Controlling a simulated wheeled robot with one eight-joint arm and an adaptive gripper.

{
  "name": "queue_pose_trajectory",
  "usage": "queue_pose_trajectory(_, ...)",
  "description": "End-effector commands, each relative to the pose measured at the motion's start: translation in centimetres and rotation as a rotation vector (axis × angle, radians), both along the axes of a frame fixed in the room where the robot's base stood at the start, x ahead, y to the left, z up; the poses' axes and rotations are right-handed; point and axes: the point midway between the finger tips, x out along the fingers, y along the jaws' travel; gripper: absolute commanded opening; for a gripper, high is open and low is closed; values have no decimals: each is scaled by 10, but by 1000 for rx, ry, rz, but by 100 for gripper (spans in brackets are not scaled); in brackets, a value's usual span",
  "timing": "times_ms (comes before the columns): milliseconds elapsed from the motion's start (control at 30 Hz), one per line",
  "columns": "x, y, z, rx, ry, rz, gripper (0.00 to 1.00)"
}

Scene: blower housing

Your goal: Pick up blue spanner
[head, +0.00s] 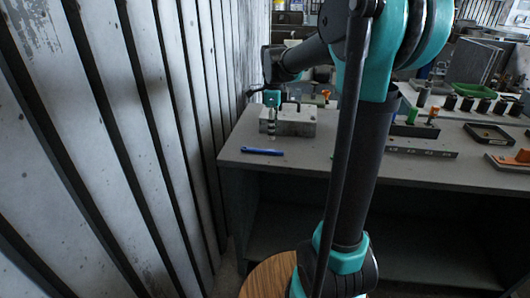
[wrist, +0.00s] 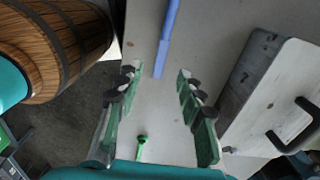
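The blue spanner (head: 262,151) lies flat on the grey workbench (head: 310,160), near its front left edge. In the wrist view the blue spanner (wrist: 167,38) runs from the top edge down to just between my fingertips. My gripper (wrist: 156,73) is open and empty, with one green-padded finger on each side of the spanner's near end. In the head view my gripper (head: 271,128) hangs above the bench, just behind the spanner. The spanner's far end is cut off at the top of the wrist view.
A grey metal block (head: 296,120) with a handle stands beside my gripper; it also shows in the wrist view (wrist: 270,95). A wooden barrel (wrist: 60,45) stands before the bench. A slatted wall (head: 130,120) is on the left. A small green-headed part (wrist: 142,140) shows between my fingers.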

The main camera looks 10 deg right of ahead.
Motion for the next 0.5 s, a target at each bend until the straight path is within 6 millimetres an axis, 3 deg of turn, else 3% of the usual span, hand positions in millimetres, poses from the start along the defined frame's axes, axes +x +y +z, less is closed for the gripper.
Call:
queue_pose_trajectory(100,1,0,-17,0,0,0,38)
queue_pose_trajectory(367,1,0,-34,0,0,1,38)
queue_pose_trajectory(500,3,0,-54,0,0,1,38)
